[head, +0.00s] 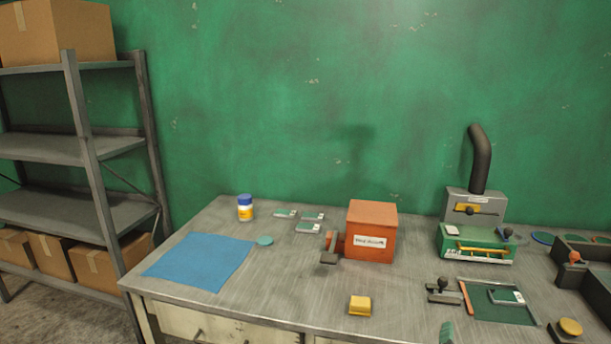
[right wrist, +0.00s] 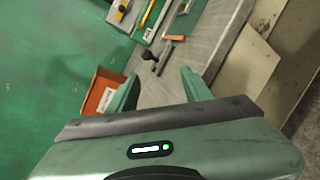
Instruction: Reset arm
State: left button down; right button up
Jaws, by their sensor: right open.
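My right gripper (right wrist: 158,80) shows in the right wrist view with its two green fingers spread apart and nothing between them. Beyond the fingers are the grey workbench top and an orange box (right wrist: 100,92). In the head view the same orange box (head: 370,232) stands on the bench with a labelled front and a lever on its left. A small green piece at the bottom edge of the head view may be a fingertip of mine; I cannot tell. My left gripper is in neither view.
The workbench (head: 290,265) carries a blue mat (head: 200,261), a blue-capped jar (head: 245,208), several small cards, a yellow block (head: 360,306) and a green machine (head: 475,244) with a dark pipe. A dark tray (head: 490,310) lies front right. Shelving (head: 70,150) stands left.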

jog(key=s+a+f+m+g+y, duration=0.2)
jog(key=s+a+f+m+g, duration=0.3)
jog(key=s, duration=0.6)
jog(key=s+a+f+m+g+y, duration=0.2)
jog(key=s+a+m+y, duration=0.15)
jog(key=s+m, duration=0.6)
jog(key=s+a+f+m+g+y, duration=0.25)
jog(key=s+a+f+m, duration=0.2)
jog(key=s, duration=0.85)
notch_tip(320, 180, down, 32)
jog(key=s+g+b, duration=0.2)
jog(key=b, duration=0.3)
pick_arm(q)
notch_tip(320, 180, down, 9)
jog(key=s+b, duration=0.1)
jog(key=b, duration=0.2)
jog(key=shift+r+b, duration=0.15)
jog(key=shift+b, duration=0.15)
pick_arm(e)
jog(key=s+d+f+g+h, duration=0.1)
jog(key=s+d+f, duration=0.2)
jog(key=s+f, duration=1.3)
jog(key=shift+f+n, duration=0.3)
jog(key=shift+f, duration=0.55)
